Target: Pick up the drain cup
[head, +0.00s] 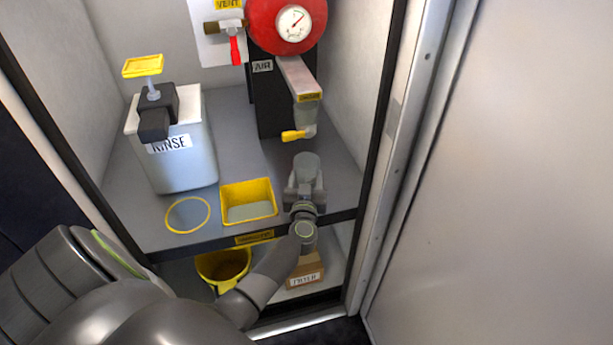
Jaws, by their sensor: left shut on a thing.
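The drain cup (307,164) is a small grey, see-through cup near the front right of the upper shelf, below the spout with the yellow lever. My left gripper (305,186) is shut on it from the front. The fingers hide the cup's lower part, so I cannot tell whether it touches the shelf. The cup looks roughly upright. My right gripper is not in view.
A RINSE dispenser (185,165) stands at the left. A yellow circle (187,215) and a yellow-edged tray (249,201) lie left of my gripper. A spout (306,118) with a yellow lever (294,136) hangs behind. A yellow bucket (222,266) stands below.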

